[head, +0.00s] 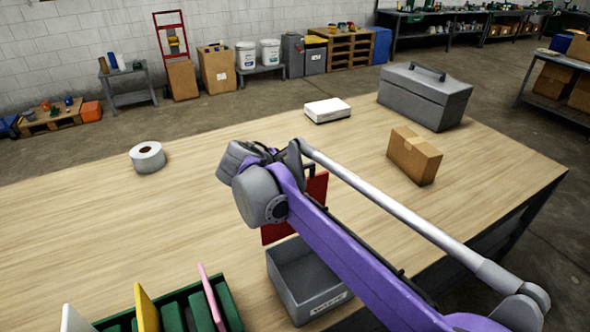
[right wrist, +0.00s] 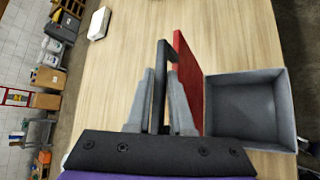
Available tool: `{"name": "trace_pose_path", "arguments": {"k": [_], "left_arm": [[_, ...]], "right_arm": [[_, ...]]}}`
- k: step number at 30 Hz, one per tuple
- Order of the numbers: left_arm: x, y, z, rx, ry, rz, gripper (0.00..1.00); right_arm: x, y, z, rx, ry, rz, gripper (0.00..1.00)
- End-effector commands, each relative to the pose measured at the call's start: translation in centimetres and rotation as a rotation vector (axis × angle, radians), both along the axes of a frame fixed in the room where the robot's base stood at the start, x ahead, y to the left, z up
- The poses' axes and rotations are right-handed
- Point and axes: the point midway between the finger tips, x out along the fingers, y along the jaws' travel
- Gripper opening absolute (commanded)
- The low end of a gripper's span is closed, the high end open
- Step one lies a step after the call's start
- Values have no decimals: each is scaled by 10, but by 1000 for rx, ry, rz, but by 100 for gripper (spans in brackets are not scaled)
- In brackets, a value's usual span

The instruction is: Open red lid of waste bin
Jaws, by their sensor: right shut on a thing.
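The waste bin (head: 298,283) is an open-topped grey box with a label on its front, standing on the wooden table. Its empty inside shows in the right wrist view (right wrist: 250,106). Its red lid (head: 318,188) stands raised, roughly upright at the bin's far edge, partly hidden by my right arm. The lid shows edge-on in the right wrist view (right wrist: 187,85). A black handle (right wrist: 161,58) sticks out from the lid's face. My right gripper (right wrist: 161,82) is shut on this handle, with its fingers on either side. My left gripper is not in view.
A green rack (head: 180,312) with coloured panels stands left of the bin. A tape roll (head: 147,157), a white box (head: 327,110), a cardboard box (head: 413,156) and a grey toolbox (head: 425,97) are on the table. The table's middle left is clear.

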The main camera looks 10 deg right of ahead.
Motion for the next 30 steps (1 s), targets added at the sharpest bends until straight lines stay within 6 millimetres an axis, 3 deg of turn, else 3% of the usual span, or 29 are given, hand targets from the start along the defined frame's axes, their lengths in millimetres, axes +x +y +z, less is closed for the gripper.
{"name": "trace_pose_path", "arguments": {"k": [3, 4, 7, 20, 30], "left_arm": [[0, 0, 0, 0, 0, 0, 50], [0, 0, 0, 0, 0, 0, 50], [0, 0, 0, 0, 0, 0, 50], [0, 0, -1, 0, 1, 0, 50], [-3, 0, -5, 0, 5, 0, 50]], "right_arm": [[0, 0, -1, 2, 1, 1, 0], [0, 0, -1, 2, 1, 1, 26], [0, 0, -1, 2, 1, 1, 44], [-6, 6, 6, 0, 1, 3, 45], [-46, 41, 43, 1, 2, 5, 45]]}}
